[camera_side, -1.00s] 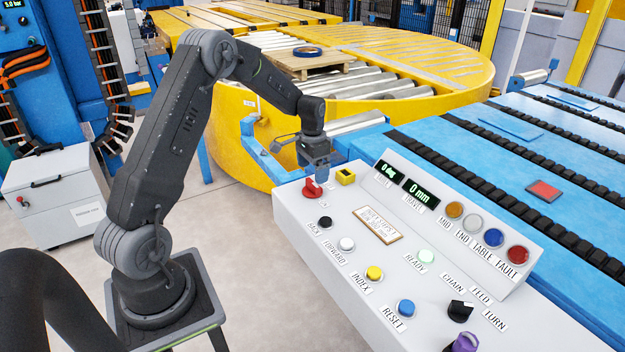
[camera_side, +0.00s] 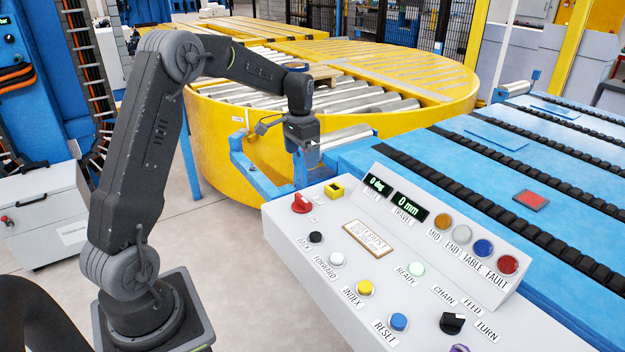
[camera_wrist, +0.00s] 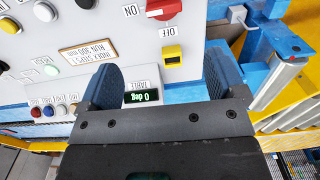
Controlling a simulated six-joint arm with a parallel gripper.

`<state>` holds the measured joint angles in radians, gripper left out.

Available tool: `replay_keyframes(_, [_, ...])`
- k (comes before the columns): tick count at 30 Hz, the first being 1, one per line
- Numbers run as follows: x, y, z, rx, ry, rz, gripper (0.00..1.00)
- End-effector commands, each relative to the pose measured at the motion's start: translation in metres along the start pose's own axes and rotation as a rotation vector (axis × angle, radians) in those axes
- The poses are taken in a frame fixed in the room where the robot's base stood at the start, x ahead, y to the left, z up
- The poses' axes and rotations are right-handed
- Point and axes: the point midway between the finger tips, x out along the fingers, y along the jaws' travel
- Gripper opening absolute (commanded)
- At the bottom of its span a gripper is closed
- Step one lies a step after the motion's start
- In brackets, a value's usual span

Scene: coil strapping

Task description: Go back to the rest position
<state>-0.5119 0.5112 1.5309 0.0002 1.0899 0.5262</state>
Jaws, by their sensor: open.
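My gripper (camera_side: 301,150) hangs in the air above the far left corner of the control panel (camera_side: 290,262), apart from it. In the wrist view its two fingers (camera_wrist: 162,88) are spread apart with nothing between them; the panel lies beyond. The red rotary switch (camera_side: 302,203) and the yellow square part (camera_side: 334,190) are on the panel just below my gripper. In the wrist view the red switch (camera_wrist: 163,10) is beside the ON mark.
The panel has several push buttons, such as the yellow one (camera_side: 365,287), and a black selector (camera_side: 452,323). The yellow turntable (camera_side: 440,85) with rollers stands behind. The blue chain conveyor (camera_side: 470,160) is to the right. A grey cabinet (camera_side: 45,215) stands at left.

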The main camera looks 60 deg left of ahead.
Motion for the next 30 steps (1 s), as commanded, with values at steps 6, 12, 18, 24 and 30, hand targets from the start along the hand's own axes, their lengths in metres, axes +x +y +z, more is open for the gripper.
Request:
replay_keyframes(6, [-0.057,0.065,0.025,0.007,0.09,-0.04,0.89])
replay_keyframes(12, [-0.101,0.136,0.076,0.003,0.201,-0.061,0.89])
replay_keyframes(18, [-0.119,0.193,0.14,-0.001,0.319,-0.056,0.89])
replay_keyframes(24, [-0.115,0.229,0.2,-0.008,0.422,-0.027,0.89])
replay_keyframes(30, [-0.104,0.243,0.231,-0.013,0.476,-0.003,0.89])
